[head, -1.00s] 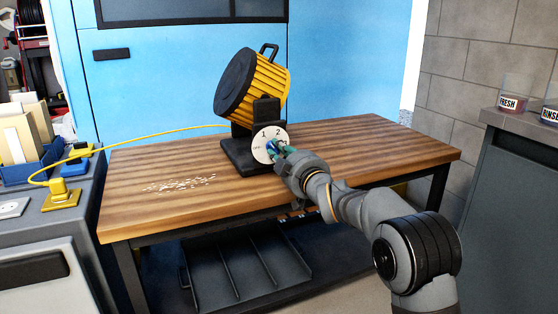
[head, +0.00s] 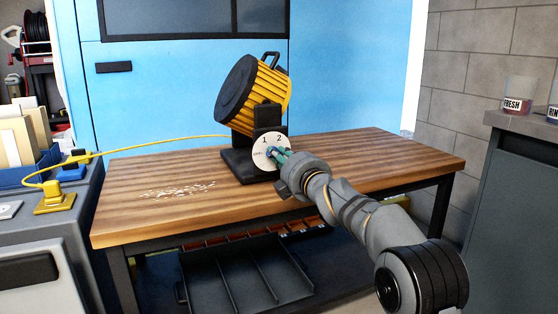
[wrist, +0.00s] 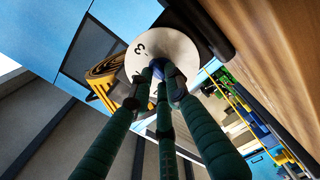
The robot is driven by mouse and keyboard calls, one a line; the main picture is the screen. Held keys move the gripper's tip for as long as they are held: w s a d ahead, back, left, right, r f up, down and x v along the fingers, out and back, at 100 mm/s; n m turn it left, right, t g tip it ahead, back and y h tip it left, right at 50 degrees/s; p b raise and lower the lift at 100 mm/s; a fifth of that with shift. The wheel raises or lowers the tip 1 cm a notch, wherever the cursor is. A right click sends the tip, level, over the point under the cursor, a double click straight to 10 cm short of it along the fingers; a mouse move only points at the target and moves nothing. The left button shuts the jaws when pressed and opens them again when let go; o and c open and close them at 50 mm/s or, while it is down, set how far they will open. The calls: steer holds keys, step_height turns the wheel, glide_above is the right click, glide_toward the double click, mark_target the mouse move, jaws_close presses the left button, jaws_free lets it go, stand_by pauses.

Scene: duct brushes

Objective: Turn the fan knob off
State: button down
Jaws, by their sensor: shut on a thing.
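The fan (head: 258,92) has a yellow ribbed drum and a dark round face, and stands on a black base on the wooden table. Its white dial plate (head: 262,142) faces me, with 1 and 2 along the top and small lettering at the left that looks like OFF. My gripper (head: 275,154), with green-wrapped fingers, is shut on the small blue fan knob (wrist: 156,69) at the dial's middle. The fingers hide most of the knob, and I cannot tell which mark it points to. A 3 shows on the dial plate (wrist: 138,60) in the wrist view.
Pale crumbs (head: 180,190) lie on the left of the wooden table (head: 330,165). A yellow cord (head: 120,150) runs from the fan to a yellow plug (head: 54,198) on the left cabinet. Jars (head: 518,95) stand on the right counter.

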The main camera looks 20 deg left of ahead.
steer(key=shift+n, duration=0.7)
steer(key=c, duration=1.7)
jaws_free()
steer(key=shift+o, duration=0.2)
steer(key=v, duration=1.2)
steer(key=shift+a, duration=0.1)
steer(key=x, duration=1.2)
